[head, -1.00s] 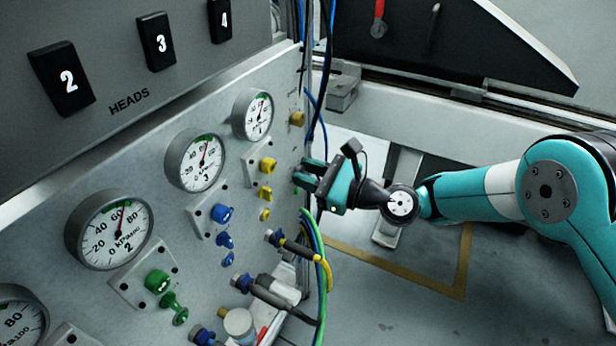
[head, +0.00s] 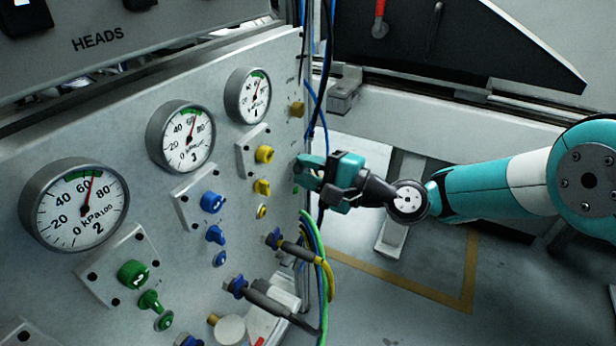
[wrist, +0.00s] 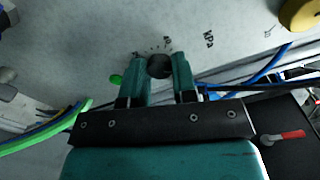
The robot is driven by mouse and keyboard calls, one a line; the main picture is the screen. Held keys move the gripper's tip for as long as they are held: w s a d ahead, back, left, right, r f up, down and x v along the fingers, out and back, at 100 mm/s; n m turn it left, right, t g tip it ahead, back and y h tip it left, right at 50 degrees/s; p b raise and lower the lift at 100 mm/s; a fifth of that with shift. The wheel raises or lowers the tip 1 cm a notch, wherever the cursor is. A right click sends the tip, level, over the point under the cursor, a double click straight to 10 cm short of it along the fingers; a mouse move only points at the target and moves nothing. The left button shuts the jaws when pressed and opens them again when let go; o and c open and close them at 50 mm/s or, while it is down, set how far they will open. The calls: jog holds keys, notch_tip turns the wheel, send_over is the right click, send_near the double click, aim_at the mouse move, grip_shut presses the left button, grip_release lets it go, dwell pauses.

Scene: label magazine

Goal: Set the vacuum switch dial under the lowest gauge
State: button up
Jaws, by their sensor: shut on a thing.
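Three round gauges sit on the grey panel (head: 120,195): gauge 2 (head: 75,205) at the left, gauge 3 (head: 181,137) in the middle and a smaller-looking one (head: 247,95) at the right. Each needle points near the top, by the green band; exact readings are too small to compare surely. My gripper (head: 302,173) is at the panel's right edge. In the wrist view my gripper (wrist: 161,75) is shut on a dark round dial (wrist: 159,66), with small scale marks and "kPa" printed on the panel beyond it. The dial is hidden in the head view.
Green (head: 133,273), blue (head: 212,202) and yellow (head: 264,154) knobs stand out below the gauges. A brass knob (head: 297,109) sits above my gripper. Blue, green and yellow hoses (head: 318,250) hang close below it. Open floor lies to the right.

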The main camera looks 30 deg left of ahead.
jog(key=n+b, duration=0.1)
jog(key=n, duration=0.1)
jog(key=n+b, duration=0.1)
jog(key=shift+f+n+b, duration=0.2)
jog(key=shift+n+b, duration=0.1)
jog(key=shift+n, duration=0.1)
jog(key=n+b, duration=0.3)
jog(key=shift+n, duration=0.3)
jog(key=n+b, duration=0.4)
jog(key=shift+f, duration=0.1)
jog(key=shift+n+b, duration=1.6)
jog(key=shift+b, duration=0.05)
jog(key=shift+r, duration=0.2)
jog(key=o, duration=0.9)
jog(key=shift+o, duration=0.2)
